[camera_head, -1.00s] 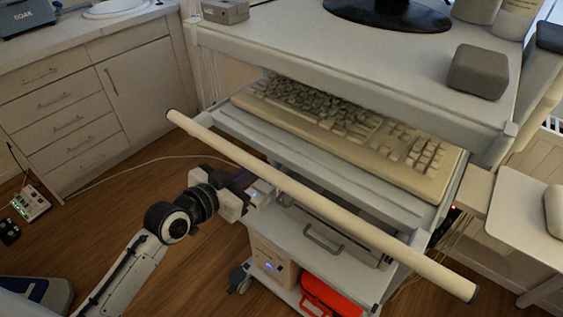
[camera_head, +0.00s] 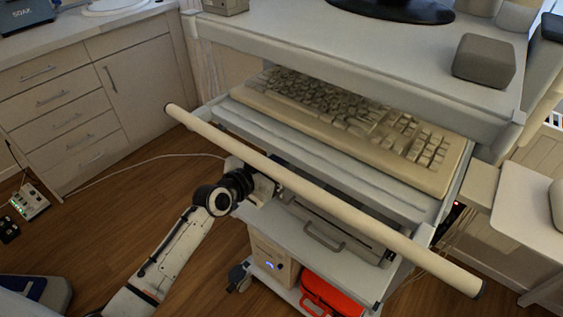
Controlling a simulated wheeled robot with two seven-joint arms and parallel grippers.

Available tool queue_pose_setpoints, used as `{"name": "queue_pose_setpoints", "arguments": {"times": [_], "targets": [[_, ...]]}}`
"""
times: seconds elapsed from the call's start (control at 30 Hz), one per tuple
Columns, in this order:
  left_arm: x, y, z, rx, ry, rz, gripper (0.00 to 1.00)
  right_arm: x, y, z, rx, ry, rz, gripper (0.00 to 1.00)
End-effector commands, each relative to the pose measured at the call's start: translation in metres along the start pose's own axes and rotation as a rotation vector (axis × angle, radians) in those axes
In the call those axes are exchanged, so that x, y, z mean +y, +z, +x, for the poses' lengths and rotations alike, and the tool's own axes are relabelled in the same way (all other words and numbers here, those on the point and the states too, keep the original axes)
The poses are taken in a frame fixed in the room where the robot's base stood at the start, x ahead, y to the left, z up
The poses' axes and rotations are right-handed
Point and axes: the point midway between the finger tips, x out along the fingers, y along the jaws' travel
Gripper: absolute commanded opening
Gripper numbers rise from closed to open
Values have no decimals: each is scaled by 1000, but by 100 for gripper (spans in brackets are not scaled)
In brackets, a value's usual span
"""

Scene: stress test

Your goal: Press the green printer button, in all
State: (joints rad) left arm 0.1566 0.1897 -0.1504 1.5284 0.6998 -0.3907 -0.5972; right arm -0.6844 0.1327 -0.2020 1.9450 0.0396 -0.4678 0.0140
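No green printer button shows in the head view. A pale boxy device with a handle (camera_head: 325,238) sits on the cart's shelf under the keyboard tray. It may be the printer, but its upper part is hidden by the tray and the cart's push bar. My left gripper (camera_head: 264,187) reaches in at the left end of this shelf, behind and below the push bar (camera_head: 320,200). Its fingertips are hidden, so I cannot tell whether it is open or touches anything. My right gripper is out of view.
A beige keyboard (camera_head: 350,125) lies on the pulled-out tray. A beige box with a blue light (camera_head: 270,262) and a red case (camera_head: 325,297) are on the lower shelf. A power strip (camera_head: 30,203) lies on the floor at left. The floor between cabinets and cart is mostly clear.

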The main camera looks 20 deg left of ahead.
Motion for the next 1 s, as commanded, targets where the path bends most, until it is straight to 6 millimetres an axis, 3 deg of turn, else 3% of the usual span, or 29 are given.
{"name": "queue_pose_setpoints", "arguments": {"times": [0.1, 0.5, 0.7, 1.0], "targets": [[0, 9, 2, 0, -1, 0, 0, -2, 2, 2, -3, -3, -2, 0], [0, 11, 2, 1, -1, 0, 0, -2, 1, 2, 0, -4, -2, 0], [0, 29, 7, -1, 0, 4, 0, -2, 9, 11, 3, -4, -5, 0], [2, 34, 6, -14, 4, 0, 0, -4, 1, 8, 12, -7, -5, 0]]}}
